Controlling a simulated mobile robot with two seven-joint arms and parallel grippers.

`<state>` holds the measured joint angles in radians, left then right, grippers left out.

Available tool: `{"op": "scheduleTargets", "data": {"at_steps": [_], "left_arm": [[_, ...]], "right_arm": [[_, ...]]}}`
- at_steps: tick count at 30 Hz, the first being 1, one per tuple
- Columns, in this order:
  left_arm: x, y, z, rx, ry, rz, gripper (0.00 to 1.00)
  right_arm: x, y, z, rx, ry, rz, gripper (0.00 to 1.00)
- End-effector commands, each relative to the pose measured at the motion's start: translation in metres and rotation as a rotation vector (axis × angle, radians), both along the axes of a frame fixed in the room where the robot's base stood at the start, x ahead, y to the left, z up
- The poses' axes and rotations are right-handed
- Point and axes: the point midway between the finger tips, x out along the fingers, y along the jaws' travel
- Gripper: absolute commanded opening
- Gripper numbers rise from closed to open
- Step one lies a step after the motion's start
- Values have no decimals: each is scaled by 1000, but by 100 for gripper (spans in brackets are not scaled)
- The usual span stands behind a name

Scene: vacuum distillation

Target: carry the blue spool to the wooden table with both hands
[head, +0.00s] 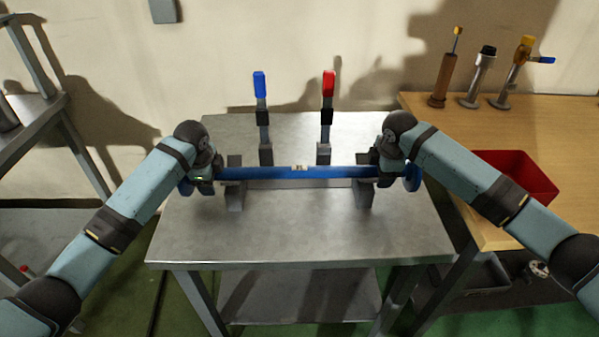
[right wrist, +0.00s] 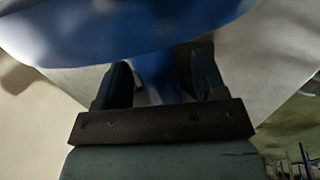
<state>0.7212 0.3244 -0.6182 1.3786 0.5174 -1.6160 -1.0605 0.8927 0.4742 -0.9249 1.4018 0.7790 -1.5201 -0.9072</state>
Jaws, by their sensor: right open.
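The blue spool (head: 265,173) lies level across two grey supports on the metal table (head: 300,235). It has a long blue tube and a round flange at each end. My left gripper (head: 203,179) is at the spool's left end, and its fingers are hidden by the wrist. My right gripper (head: 388,178) is at the right end, next to the right flange. In the right wrist view its two fingers (right wrist: 160,85) are apart, with the blue tube between them and the flange close above. The wooden table (head: 425,115) stands to the right.
A red bin (head: 515,175) sits on the wooden table, with several tools and fittings (head: 482,78) at its back. Behind the spool stand a blue-handled clamp (head: 260,85) and a red-handled clamp (head: 328,85). A metal shelf (head: 40,120) is at the left.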

Motion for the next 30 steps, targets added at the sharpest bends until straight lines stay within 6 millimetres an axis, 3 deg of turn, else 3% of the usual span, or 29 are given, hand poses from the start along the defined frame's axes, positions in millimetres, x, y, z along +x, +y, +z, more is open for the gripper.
{"op": "scheduleTargets", "data": {"at_steps": [3,12,30], "left_arm": [[0,0,0,0,0,0,65],[0,0,0,0,0,0,0],[1,0,9,-2,-5,0,0]], "right_arm": [[0,0,0,0,0,0,65],[0,0,0,0,0,0,0],[1,0,9,2,-5,0,0]]}}
